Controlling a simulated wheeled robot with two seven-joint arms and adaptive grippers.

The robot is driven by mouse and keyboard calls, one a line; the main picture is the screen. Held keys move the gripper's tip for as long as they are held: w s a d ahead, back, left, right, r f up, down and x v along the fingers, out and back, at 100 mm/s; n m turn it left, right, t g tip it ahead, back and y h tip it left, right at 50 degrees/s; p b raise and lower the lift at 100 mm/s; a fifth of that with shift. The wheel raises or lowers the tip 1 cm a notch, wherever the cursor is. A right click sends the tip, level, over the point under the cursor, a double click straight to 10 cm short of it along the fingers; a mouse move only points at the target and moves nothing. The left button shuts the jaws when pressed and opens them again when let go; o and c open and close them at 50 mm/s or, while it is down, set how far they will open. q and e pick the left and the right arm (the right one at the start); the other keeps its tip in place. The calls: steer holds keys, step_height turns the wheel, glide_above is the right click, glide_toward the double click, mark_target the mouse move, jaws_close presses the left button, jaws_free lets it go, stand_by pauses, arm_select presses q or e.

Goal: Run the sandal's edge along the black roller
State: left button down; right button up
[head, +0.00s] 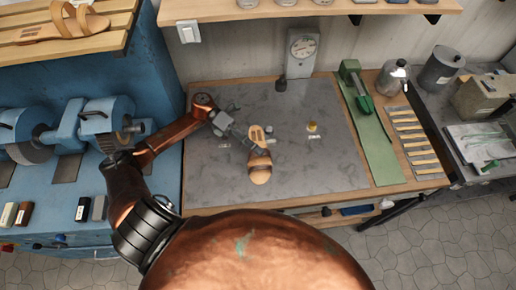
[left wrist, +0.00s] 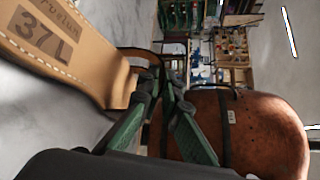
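The tan sandal (head: 260,175) is over the grey mat in the middle of the bench, its toe toward me. Its insole, marked 37 L, fills the upper left of the left wrist view (left wrist: 45,38). My left gripper (head: 247,138) is at the sandal's heel and strap. In the left wrist view its green-padded fingers (left wrist: 165,85) come together at the sandal's strap. Whether the sandal touches the mat is unclear. A dark ribbed roller (head: 108,143) shows on the blue machine at the left, partly hidden by my left arm. My right gripper is out of view.
The blue machine (head: 62,190) also carries a grey wheel (head: 30,150). A small brass piece (head: 312,127) stands right of the sandal. The grey mat (head: 215,180) is mostly clear.

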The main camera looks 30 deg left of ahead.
arm_select(q)
steer(key=shift+s+a+f, duration=0.25)
steer(key=shift+f, duration=0.1)
steer(key=shift+w+b, duration=0.2)
steer(key=shift+b, duration=0.1)
steer(key=shift+r, duration=0.1)
stand_by(0.3)
steer(key=shift+w+a+b, duration=0.15)
steer(key=shift+w+b, duration=0.15)
steer(key=shift+b, duration=0.05)
steer(key=shift+a+r, duration=0.1)
steer(key=shift+w+a+r+b, duration=0.1)
steer(key=shift+w+b, duration=0.05)
steer(key=shift+b, duration=0.15)
steer(key=shift+r, duration=0.2)
steer(key=shift+a, duration=0.1)
stand_by(0.5)
